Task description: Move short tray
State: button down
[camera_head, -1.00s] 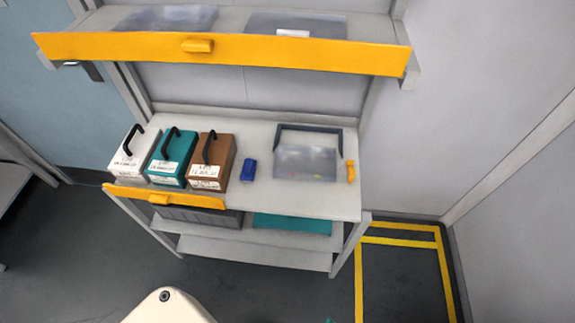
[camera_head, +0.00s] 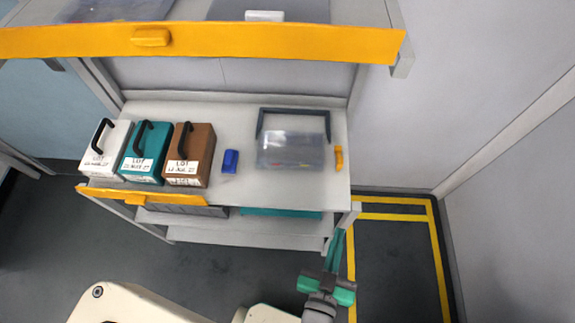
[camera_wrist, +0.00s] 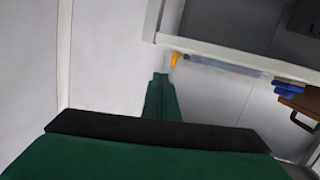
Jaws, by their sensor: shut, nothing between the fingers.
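A clear, low tray (camera_head: 291,150) stands on the right part of the work shelf, with a dark grey U-shaped frame (camera_head: 293,112) at its back. A flat teal thing (camera_head: 281,212), perhaps another tray, shows partly on the level below. I cannot tell which one is the short tray. My gripper (camera_head: 340,234), with green fingers, is shut and empty at the shelf's front right corner, apart from the trays. The closed fingers also show in the wrist view (camera_wrist: 160,78).
White, teal and brown lot boxes (camera_head: 189,150) stand at the shelf's left. A blue block (camera_head: 230,161) and an orange piece (camera_head: 339,158) flank the tray. A yellow-fronted upper shelf (camera_head: 220,42) overhangs. Yellow lines (camera_head: 440,260) mark the floor at right.

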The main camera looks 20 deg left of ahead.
jog(key=w+d+r+m+g+h, duration=0.2)
jog(key=w+d+r+m+h, duration=0.4)
jog(key=w+r+m, duration=0.6)
jog(key=w+d+r+m+g+h, duration=0.2)
jog(key=w+d+r+m+h, duration=0.4)
jog(key=w+r+m, duration=0.6)
jog(key=s+a+f+m+g+y, duration=0.2)
jog(key=a+f+m+g+y, duration=0.45)
jog(key=a+f, duration=0.55)
jog(key=s+a+f+m+g+y, duration=0.25)
jog(key=s+a, duration=0.25)
jog(key=a, duration=0.5)
jog(key=s+a+f+m+g+y, duration=0.25)
jog(key=s+a, duration=0.25)
jog(key=a, duration=0.4)
jog(key=shift+n+g, duration=0.25)
jog(key=shift+n, duration=0.2)
notch_tip(320, 180, down, 9)
jog(key=shift+f, duration=0.2)
jog(key=shift+w+a, duration=0.25)
jog(key=shift+w, duration=0.95)
jog(key=shift+w+a, duration=0.2)
jog(key=shift+w, duration=0.7)
